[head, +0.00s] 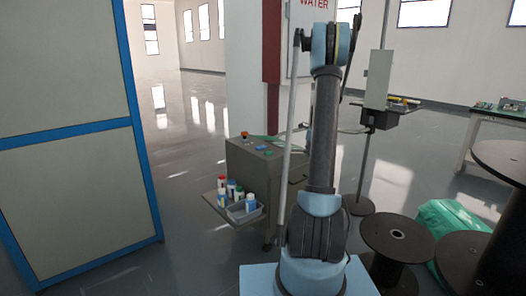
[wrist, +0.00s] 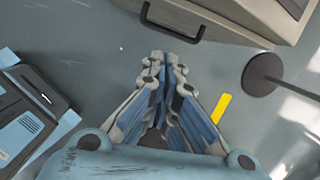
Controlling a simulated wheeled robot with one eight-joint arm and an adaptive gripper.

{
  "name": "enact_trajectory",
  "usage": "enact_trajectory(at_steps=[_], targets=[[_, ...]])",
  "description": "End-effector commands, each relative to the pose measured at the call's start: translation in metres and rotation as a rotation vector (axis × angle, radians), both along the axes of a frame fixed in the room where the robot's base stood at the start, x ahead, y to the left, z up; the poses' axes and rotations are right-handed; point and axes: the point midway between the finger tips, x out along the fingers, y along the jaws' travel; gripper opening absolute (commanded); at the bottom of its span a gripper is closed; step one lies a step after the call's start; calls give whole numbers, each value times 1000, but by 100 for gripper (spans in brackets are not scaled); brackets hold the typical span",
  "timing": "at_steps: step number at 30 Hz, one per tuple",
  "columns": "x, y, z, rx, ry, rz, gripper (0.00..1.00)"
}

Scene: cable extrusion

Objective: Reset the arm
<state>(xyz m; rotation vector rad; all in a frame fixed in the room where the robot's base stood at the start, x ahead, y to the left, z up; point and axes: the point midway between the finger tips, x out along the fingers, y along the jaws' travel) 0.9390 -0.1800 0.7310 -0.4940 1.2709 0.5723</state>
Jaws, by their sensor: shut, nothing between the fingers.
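My gripper (wrist: 166,62) shows in the wrist view, pointing down over the grey floor. Its blue-lined fingers are brought together at the tips with nothing between them. My arm (head: 323,130) stands upright in the head view, with its dark link rising from my light blue base. The gripper itself is not visible in the head view.
A grey cabinet (head: 258,170) with a side tray of bottles (head: 233,205) stands behind my arm. Dark spools (head: 397,236) and a green wrapped bundle (head: 450,218) are at right. A blue-framed panel (head: 75,180) fills the left. Open floor (head: 190,130) lies between panel and cabinet.

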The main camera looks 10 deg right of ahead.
Motion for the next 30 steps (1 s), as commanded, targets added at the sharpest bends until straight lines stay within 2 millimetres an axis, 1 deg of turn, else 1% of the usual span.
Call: enact_trajectory(at_steps=[1,6,11,15,24,30], targets=[[-11,8,11,-12,-5,47,0],[-47,33,43,-59,-25,237,0],[-83,56,69,-103,-40,415,0],[-116,75,88,-140,-55,570,0],[-193,110,114,-218,-82,904,0],[-245,130,122,-271,-97,1126,0]])
